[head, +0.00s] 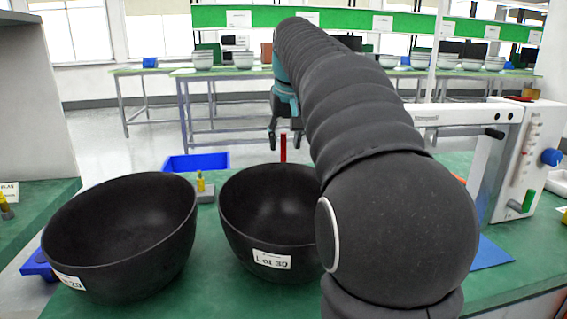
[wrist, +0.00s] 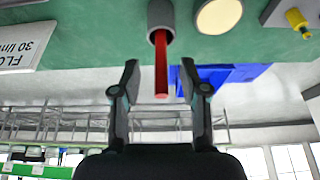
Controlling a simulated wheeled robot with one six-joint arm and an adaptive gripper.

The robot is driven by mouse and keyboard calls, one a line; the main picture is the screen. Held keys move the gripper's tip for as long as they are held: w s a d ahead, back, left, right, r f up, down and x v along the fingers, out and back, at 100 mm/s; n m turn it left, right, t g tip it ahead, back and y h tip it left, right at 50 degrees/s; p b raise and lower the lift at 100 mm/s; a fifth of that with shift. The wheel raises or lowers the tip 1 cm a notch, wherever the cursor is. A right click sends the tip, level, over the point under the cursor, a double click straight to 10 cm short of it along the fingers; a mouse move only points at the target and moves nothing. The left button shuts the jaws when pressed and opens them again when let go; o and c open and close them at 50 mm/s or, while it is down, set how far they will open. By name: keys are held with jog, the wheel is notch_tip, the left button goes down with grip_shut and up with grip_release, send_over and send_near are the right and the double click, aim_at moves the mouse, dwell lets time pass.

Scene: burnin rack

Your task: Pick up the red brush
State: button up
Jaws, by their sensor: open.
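The red brush (wrist: 161,68) shows as a thin red stick standing out of a round grey holder (wrist: 160,18) in the wrist view. In the head view its red upper part (head: 283,150) rises behind the rim of the right black bowl, which hides its lower end. My gripper (wrist: 159,80) is open and empty, with its two fingers apart on either side of the red stick in the picture. In the head view my gripper (head: 286,132) is just above the stick. I cannot tell whether the stick's end is between the fingertips in depth.
Two large black bowls, one on the left (head: 75,235) and one labelled Lot 30 (head: 240,215), stand on the green bench. A blue tray (head: 196,162) and a small yellow-topped item (head: 201,182) are behind them. A white framed device (head: 520,150) stands at right.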

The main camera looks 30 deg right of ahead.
aim_at(284, 147)
jog(key=shift+x, duration=2.3)
jog(key=shift+w, duration=0.1)
grip_shut()
